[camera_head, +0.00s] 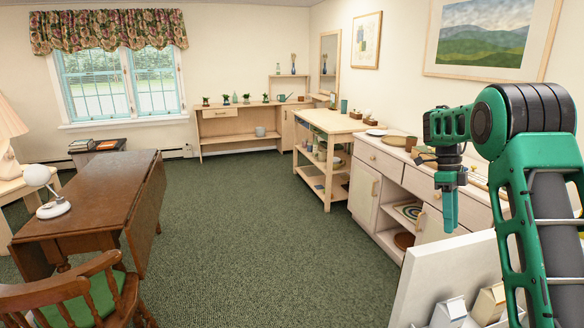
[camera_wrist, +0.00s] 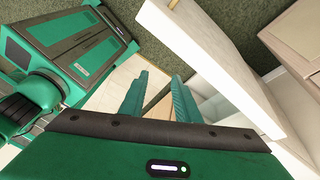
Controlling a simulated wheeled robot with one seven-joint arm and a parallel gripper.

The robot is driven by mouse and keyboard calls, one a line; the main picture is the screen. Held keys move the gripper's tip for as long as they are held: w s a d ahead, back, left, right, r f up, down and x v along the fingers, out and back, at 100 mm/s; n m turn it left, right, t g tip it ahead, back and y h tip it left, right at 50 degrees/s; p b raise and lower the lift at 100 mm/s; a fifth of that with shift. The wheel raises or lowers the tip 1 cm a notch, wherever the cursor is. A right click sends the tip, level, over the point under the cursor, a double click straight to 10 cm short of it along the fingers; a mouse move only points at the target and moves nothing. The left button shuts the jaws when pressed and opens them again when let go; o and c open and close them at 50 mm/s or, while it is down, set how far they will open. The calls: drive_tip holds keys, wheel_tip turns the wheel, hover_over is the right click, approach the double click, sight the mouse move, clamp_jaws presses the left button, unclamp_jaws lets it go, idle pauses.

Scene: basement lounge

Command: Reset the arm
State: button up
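My gripper (camera_head: 449,226) hangs from my green arm at the right of the head view, fingers pointing down. It is in front of the pale sideboard (camera_head: 375,160) and above a white panel (camera_head: 440,270) in the foreground. In the wrist view my gripper (camera_wrist: 160,82) has two green ribbed fingers standing apart, with nothing seen between them. A white panel edge (camera_wrist: 215,65) runs diagonally close to the right of the fingers.
A brown drop-leaf table (camera_head: 100,195) with a white lamp (camera_head: 45,190) and a wooden chair (camera_head: 80,290) are at left. Green carpet (camera_head: 250,240) is clear in the middle.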

drive_tip(key=s+d+r+n+t, duration=0.15)
drive_tip(key=s+n, duration=0.25)
drive_tip(key=s, duration=0.4)
drive_tip(key=s+r+n, duration=0.3)
drive_tip(key=s, duration=0.4)
drive_tip(key=s+r+n, duration=0.2)
drive_tip(key=s+n, duration=0.2)
drive_tip(key=s, duration=0.4)
drive_tip(key=s+a+f+n, duration=0.2)
drive_tip(key=s+n, duration=0.1)
drive_tip(key=s, duration=0.3)
drive_tip(key=s+a+f+n+t, duration=0.1)
drive_tip(key=s+a+f+n, duration=0.1)
drive_tip(key=s, duration=0.5)
drive_tip(key=s+a+f+n+t+y, duration=0.1)
drive_tip(key=s+a+f+n, duration=0.1)
drive_tip(key=s+n, duration=0.2)
drive_tip(key=s, duration=0.2)
drive_tip(key=shift+s+a+f+n, duration=0.15)
drive_tip(key=shift+s+a+n, duration=0.15)
drive_tip(key=shift+a+n, duration=0.1)
